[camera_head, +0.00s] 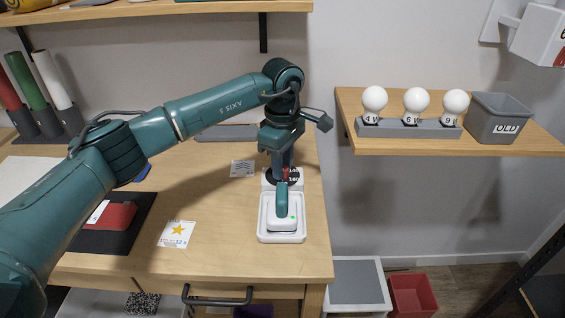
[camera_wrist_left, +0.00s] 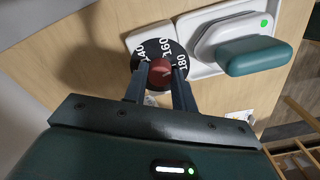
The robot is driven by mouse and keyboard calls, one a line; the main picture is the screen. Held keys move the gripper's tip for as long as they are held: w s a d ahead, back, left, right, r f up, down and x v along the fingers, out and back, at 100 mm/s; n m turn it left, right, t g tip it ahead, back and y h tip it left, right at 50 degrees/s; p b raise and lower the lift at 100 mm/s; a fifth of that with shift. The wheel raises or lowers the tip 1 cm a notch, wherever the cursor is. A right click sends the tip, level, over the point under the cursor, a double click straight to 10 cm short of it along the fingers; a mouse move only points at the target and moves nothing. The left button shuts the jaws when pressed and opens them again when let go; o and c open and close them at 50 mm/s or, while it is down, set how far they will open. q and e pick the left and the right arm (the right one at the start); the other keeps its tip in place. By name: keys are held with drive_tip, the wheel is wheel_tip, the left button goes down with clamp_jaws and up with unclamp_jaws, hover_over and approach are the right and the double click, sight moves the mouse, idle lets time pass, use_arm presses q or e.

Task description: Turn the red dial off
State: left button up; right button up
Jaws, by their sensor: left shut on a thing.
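The red dial (camera_wrist_left: 160,72) is a round red knob on a black disc (camera_wrist_left: 178,49) marked 140, 160 and 180. My left gripper (camera_wrist_left: 159,80) has its two fingers on either side of the red knob and is shut on it. In the head view the left gripper (camera_head: 285,160) points down at the dial's disc (camera_head: 294,175), which it partly covers. The dial sits on a white plate behind a white device with a teal handle (camera_head: 282,198) and a lit green light. The handle also shows in the left wrist view (camera_wrist_left: 254,56). The knob's pointer is not clear.
The device rests in a white tray (camera_head: 264,237) near the wooden table's right edge. A star card (camera_head: 177,234) and a black mat with a red item (camera_head: 112,215) lie left. A shelf with white bulbs (camera_head: 416,101) and a grey OLD bin (camera_head: 498,118) is at right.

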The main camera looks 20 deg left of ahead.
use_arm(q)
drive_tip(key=n, duration=0.4)
drive_tip(key=shift+n, duration=0.3)
drive_tip(key=n, duration=0.3)
drive_tip(key=shift+n, duration=0.3)
drive_tip(key=n, duration=0.4)
drive_tip(key=shift+n, duration=0.3)
drive_tip(key=n, duration=0.3)
drive_tip(key=shift+n, duration=0.3)
drive_tip(key=n, duration=0.4)
drive_tip(key=shift+r, duration=0.1)
drive_tip(key=n+p, duration=0.1)
drive_tip(key=n, duration=0.7)
drive_tip(key=shift+n, duration=0.3)
drive_tip(key=shift+n+p, duration=0.6)
drive_tip(key=shift+n, duration=1.3)
